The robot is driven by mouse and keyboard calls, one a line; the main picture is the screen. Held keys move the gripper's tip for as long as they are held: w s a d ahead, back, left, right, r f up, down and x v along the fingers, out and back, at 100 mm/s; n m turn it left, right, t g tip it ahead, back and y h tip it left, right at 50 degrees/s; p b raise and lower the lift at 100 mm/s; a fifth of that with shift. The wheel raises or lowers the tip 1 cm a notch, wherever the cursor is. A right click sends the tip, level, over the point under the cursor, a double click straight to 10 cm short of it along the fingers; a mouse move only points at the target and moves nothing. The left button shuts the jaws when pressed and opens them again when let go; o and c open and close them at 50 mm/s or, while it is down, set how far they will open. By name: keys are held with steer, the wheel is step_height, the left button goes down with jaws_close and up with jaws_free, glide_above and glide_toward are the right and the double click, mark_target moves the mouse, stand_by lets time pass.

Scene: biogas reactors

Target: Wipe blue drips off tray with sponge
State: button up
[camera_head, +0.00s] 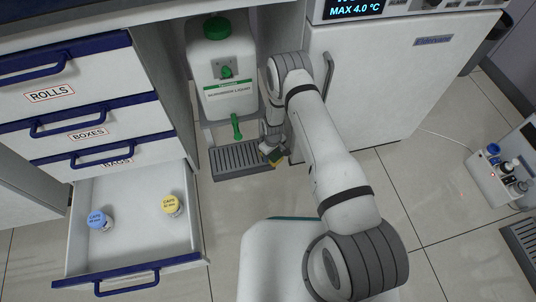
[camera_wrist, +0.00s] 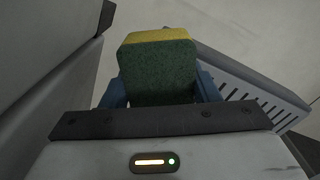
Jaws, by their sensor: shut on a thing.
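My gripper (camera_wrist: 160,92) is shut on a sponge (camera_wrist: 158,65) with a green scouring face and a yellow side. In the head view the sponge (camera_head: 274,157) is small, at the right end of the drip tray. The grey slotted drip tray (camera_head: 240,158) sits low under a white jug's green tap. In the wrist view the tray (camera_wrist: 240,75) lies to the right of and behind the sponge. I cannot tell whether the sponge touches the tray. No blue drips can be made out in either view.
The white jug (camera_head: 222,75) with a green cap stands in an alcove, its green tap (camera_head: 236,125) above the tray. A white fridge (camera_head: 385,75) is to the right. An open drawer (camera_head: 140,235) at left holds blue-lidded and yellow-lidded jars. Floor before the tray is clear.

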steer(key=shift+s, duration=0.1)
steer(key=shift+r+p, duration=1.85)
steer(key=shift+r, duration=1.15)
steer(key=shift+r+p, duration=1)
steer(key=shift+r, duration=0.55)
steer(key=shift+f, duration=0.1)
